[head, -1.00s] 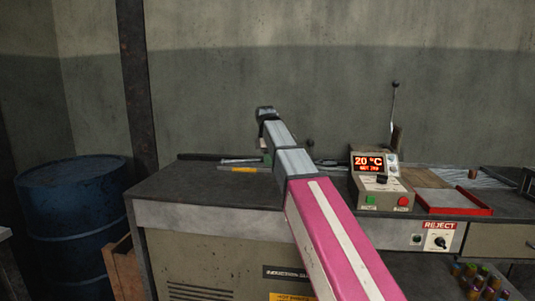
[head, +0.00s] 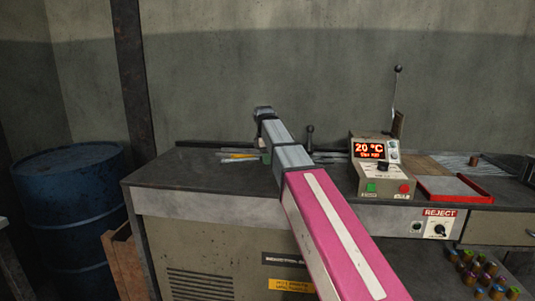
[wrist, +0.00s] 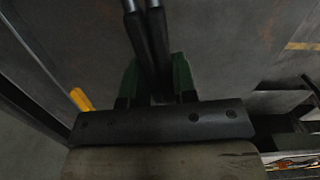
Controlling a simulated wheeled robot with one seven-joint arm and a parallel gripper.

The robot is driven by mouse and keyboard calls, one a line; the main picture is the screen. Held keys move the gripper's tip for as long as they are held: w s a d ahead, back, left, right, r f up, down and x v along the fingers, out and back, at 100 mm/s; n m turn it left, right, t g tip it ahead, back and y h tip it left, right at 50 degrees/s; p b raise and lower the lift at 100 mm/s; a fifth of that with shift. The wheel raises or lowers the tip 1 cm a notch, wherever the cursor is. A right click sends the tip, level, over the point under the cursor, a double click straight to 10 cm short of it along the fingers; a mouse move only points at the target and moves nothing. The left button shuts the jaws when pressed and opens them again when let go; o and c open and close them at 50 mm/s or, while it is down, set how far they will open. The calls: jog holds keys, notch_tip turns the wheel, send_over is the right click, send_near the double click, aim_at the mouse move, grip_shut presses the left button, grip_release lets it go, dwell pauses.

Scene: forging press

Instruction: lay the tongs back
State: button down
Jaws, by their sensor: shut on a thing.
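In the wrist view my gripper (wrist: 157,82) has its green fingers shut on the tongs (wrist: 151,38). Their two dark handles lie side by side between the fingers, and paler grey shafts run out past the top of the picture. The jaw end of the tongs is out of that view. In the head view my gripper (head: 266,157) is mostly hidden behind my arm, with only a bit of green showing low over the bench's back left part. I cannot tell whether the tongs touch the bench.
A dark bench (head: 170,181) carries a yellow item (head: 240,158), also in the wrist view (wrist: 81,99). Right of my arm stand a control box (head: 381,170) reading 20 °C, an upright lever (head: 396,95) and a red tray (head: 455,190). A blue barrel (head: 68,220) stands left.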

aim_at(268, 173)
jog(key=shift+f, duration=1.9)
jog(key=c, duration=1.3)
grip_release()
jog(key=o, duration=0.7)
jog(key=shift+c, duration=0.2)
jog(key=o, duration=0.6)
